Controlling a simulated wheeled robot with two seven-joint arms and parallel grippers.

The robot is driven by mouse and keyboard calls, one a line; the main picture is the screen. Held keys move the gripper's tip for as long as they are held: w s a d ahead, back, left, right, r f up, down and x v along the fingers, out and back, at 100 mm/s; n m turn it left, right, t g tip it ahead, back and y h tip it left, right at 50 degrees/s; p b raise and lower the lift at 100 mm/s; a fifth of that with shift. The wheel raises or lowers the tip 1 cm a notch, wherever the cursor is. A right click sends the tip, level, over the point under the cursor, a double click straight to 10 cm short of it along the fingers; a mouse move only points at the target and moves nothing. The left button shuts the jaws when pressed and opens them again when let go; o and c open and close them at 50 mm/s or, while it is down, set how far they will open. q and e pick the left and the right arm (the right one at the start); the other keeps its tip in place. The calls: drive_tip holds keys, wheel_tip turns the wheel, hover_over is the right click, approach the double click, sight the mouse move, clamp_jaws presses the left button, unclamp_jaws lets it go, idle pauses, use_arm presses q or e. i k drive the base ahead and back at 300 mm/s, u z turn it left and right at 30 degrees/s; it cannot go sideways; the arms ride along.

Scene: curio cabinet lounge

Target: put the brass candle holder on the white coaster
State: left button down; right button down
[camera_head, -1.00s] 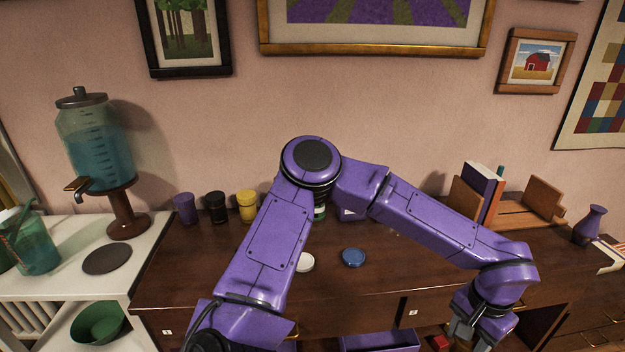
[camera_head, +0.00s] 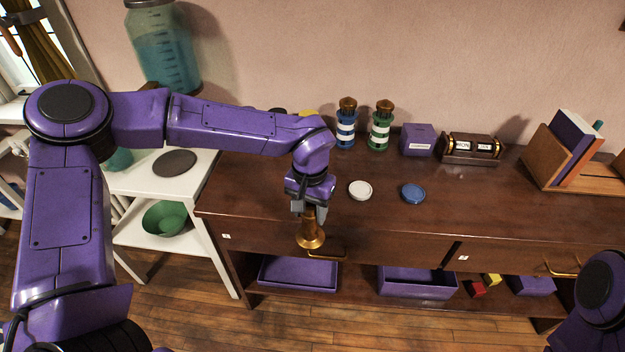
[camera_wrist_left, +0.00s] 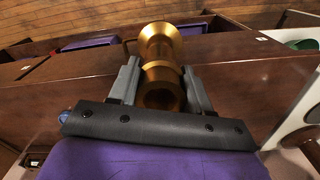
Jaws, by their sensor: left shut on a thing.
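The brass candle holder (camera_head: 310,234) hangs upright under my left gripper (camera_head: 309,211), which is shut on its upper part. In the head view it overlaps the cabinet's front edge, to the left of and nearer than the white coaster (camera_head: 360,190). In the left wrist view, the holder (camera_wrist_left: 161,52) sits between the two grey fingers (camera_wrist_left: 160,86). The white coaster lies flat and bare on the cabinet top (camera_head: 455,205). Part of my right arm shows at the lower right; its gripper is out of view.
A blue coaster (camera_head: 413,193) lies right of the white one. Behind stand a blue-striped lighthouse (camera_head: 346,128), a green-striped lighthouse (camera_head: 380,130), a purple box (camera_head: 418,140) and a wood-and-brass block display (camera_head: 471,149). A wooden book rack (camera_head: 572,160) stands right. The top around the coasters is clear.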

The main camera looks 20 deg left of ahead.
sight(361, 189)
drive_tip(key=u, duration=0.05)
drive_tip(key=i, duration=1)
